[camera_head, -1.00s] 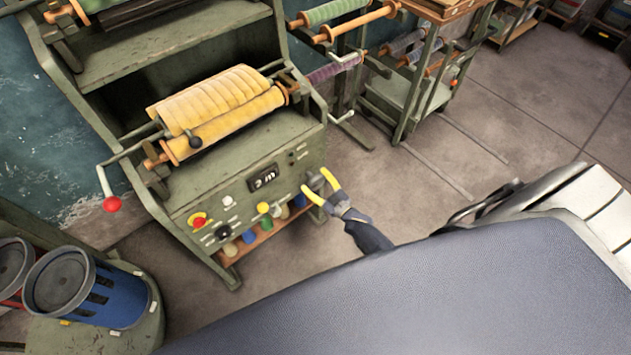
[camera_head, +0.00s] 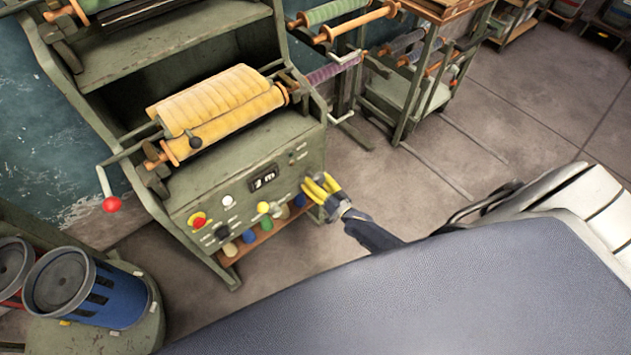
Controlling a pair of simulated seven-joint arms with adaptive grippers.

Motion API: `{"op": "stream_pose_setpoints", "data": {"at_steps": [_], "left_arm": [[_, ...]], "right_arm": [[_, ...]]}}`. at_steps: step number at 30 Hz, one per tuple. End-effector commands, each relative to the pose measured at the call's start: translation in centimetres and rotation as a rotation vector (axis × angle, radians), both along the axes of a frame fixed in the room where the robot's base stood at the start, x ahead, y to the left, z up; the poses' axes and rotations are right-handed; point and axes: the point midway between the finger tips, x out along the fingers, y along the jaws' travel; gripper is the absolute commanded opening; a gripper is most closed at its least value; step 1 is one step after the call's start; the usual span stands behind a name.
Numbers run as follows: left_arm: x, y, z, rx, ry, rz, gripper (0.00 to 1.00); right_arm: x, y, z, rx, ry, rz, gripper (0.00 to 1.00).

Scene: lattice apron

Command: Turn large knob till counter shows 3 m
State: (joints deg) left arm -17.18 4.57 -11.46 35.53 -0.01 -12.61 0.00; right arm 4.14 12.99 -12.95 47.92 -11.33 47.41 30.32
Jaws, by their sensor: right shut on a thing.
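The counter (camera_head: 263,178) is a small dark display on the green machine's sloped front panel. It appears to read 2 m, though the digits are small. My right gripper (camera_head: 315,186), with yellow fingers, is at the right end of the panel, to the right of the counter. Its fingers are shut on the large knob, which they and the gripper body mostly hide. My left gripper is not in view.
A yellow fabric roll (camera_head: 225,105) lies above. A blue bin (camera_head: 95,290) stands lower left.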

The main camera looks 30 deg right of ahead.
Motion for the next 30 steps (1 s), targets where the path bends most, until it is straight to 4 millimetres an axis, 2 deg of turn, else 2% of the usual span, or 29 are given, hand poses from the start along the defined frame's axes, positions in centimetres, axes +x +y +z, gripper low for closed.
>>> {"op": "stream_pose_setpoints", "data": {"at_steps": [9,26,27,30], "left_arm": [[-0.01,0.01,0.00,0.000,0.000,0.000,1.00],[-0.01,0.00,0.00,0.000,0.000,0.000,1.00],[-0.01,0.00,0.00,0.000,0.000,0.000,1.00],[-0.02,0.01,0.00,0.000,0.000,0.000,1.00]], "right_arm": [[-0.11,-0.05,-0.10,0.108,0.024,0.000,0.38],[-0.10,-0.06,-0.09,0.131,0.028,0.000,0.38],[-0.10,-0.06,-0.09,0.131,0.028,0.000,0.73],[-0.07,-0.06,-0.07,0.130,0.028,0.000,0.84]]}}
